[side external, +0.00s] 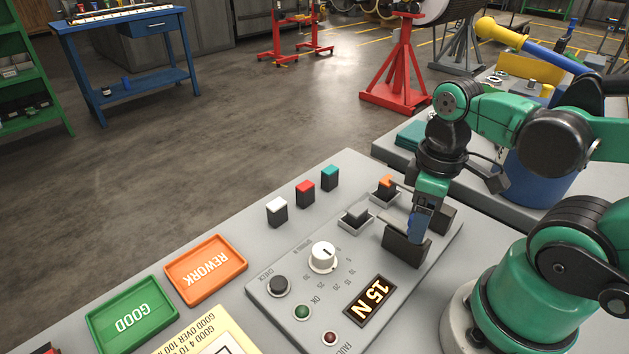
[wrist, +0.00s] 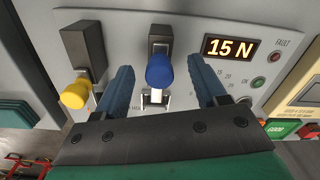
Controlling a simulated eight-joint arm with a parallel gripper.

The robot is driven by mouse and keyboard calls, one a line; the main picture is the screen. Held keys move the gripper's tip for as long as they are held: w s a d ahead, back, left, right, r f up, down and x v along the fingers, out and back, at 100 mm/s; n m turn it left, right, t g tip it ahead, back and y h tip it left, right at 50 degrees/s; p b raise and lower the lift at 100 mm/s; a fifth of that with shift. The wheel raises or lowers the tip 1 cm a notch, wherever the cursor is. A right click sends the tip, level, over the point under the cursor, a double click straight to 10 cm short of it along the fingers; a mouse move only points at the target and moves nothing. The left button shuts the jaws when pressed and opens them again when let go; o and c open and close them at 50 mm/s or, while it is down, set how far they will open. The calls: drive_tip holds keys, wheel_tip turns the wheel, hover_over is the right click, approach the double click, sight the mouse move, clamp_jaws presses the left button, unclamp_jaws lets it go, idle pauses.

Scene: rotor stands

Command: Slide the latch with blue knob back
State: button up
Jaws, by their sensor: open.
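The blue knob (wrist: 160,71) shows in the wrist view, in front of a dark latch block (wrist: 160,38) with a pale metal piece below it. My gripper (wrist: 162,78) is open, with one blue finger on each side of the knob. Gaps show between the knob and both fingers. In the side view my gripper (side external: 416,226) points down at the dark latch blocks (side external: 405,247) on the grey control panel. I cannot make out the blue knob there; my gripper and the blocks seem to hide it.
A second latch with a yellow knob (wrist: 75,94) stands left of my fingers in the wrist view. The panel has a white dial (side external: 322,257), a "15 N" display (side external: 367,300) and an orange-topped part (side external: 386,183).

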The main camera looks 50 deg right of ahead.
drive_tip(key=shift+r, duration=2.8)
drive_tip(key=w+a+m+t, duration=0.3)
drive_tip(key=w+t, duration=0.4)
drive_tip(key=w, duration=0.3)
drive_tip(key=shift+w+f, duration=0.2)
drive_tip(key=shift+f, duration=0.15)
